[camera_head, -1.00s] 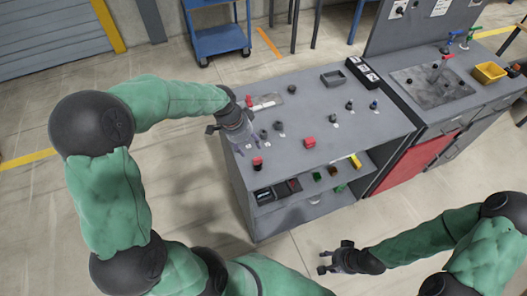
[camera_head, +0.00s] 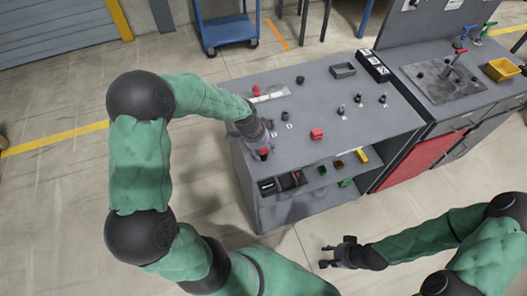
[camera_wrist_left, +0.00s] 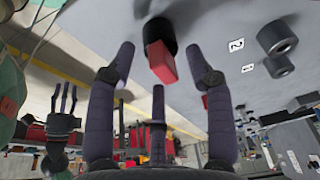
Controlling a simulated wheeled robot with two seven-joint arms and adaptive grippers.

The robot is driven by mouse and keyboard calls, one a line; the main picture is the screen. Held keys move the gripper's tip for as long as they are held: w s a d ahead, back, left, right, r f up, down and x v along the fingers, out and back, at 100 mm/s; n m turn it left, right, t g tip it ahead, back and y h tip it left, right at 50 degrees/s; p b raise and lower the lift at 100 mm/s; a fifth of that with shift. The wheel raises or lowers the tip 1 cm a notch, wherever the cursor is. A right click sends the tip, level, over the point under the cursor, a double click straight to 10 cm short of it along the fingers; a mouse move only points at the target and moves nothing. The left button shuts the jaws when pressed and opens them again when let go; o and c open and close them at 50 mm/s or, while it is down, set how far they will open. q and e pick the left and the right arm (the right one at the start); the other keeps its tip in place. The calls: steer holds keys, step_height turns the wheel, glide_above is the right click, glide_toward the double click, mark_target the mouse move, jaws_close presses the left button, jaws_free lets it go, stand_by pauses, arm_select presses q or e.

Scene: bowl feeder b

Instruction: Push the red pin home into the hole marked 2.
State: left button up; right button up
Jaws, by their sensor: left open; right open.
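The red pin (camera_head: 264,151) stands near the table's front left corner in the head view. In the left wrist view the red pin (camera_wrist_left: 161,62) shows a red block-like end and a black round part against the tabletop. My left gripper (camera_head: 262,146) is open at the pin. Its fingers (camera_wrist_left: 166,70) are spread around the red end, with gaps visible. A label reading 2 (camera_wrist_left: 236,45) lies beside the pin and black round sockets (camera_wrist_left: 278,38); which socket it marks is unclear. How deep the pin sits cannot be told. My right gripper (camera_head: 334,255) is open and empty, off the table's front.
A red block (camera_head: 317,133) lies mid-table. A red-topped item (camera_head: 256,90) stands by a light plate at the back left. Small posts (camera_head: 341,111) stand to the right. A grey tray (camera_head: 343,70) and black box (camera_head: 373,66) are behind.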

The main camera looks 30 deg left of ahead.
mark_target(264, 149)
arm_select(q)
jaws_close()
steer(key=shift+r, duration=0.2)
steer(key=shift+r, duration=0.25)
steer(key=v, duration=0.3)
steer(key=shift+w+r+p, duration=0.15)
steer(key=shift+p, duration=0.2)
steer(key=s+a+r, duration=0.9)
steer(key=a, duration=0.1)
steer(key=shift+p, duration=0.4)
